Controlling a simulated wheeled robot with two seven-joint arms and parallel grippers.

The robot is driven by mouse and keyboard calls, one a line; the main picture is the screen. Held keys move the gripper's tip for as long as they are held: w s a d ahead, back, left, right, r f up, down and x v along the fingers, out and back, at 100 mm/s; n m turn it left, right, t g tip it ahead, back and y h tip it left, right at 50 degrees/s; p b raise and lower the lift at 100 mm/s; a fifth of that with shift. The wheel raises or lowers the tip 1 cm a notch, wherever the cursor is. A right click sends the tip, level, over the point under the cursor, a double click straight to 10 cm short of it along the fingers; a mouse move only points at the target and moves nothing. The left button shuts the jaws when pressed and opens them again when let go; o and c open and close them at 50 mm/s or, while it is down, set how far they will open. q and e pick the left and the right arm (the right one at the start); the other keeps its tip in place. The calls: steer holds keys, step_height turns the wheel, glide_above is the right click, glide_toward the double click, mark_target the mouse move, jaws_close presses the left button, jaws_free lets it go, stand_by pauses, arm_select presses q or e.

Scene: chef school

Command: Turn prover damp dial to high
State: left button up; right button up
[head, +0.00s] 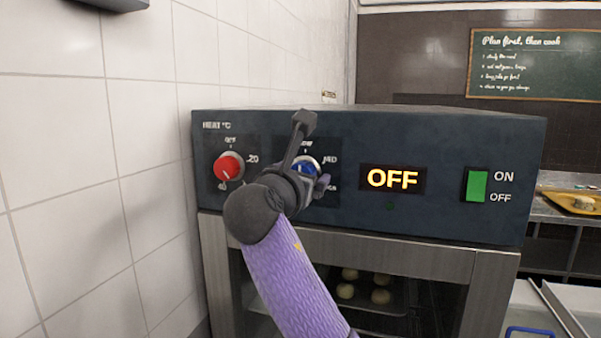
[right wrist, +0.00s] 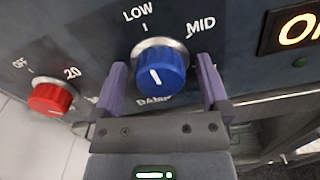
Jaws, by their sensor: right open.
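The prover's damp dial, a blue knob (head: 306,167), sits on the dark control panel; it also shows in the right wrist view (right wrist: 162,68). Its white line points up and slightly left, roughly toward the LOW mark. LOW is above the dial and MID to its upper right; the label for high is mostly hidden in the head view. My right gripper (head: 313,154) is open at the dial, one finger on each side. In the right wrist view a gap shows beside the knob, and contact is not clear. My left gripper is not in view.
A red heat dial (head: 228,167) sits left of the damp dial. The display (head: 393,179) reads OFF, and a green ON/OFF switch (head: 476,185) is at right. A tiled wall (head: 80,170) stands close on the left. Dough balls (head: 380,296) lie behind the prover door.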

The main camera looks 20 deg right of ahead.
steer(key=shift+c, duration=0.2)
steer(key=c, duration=1)
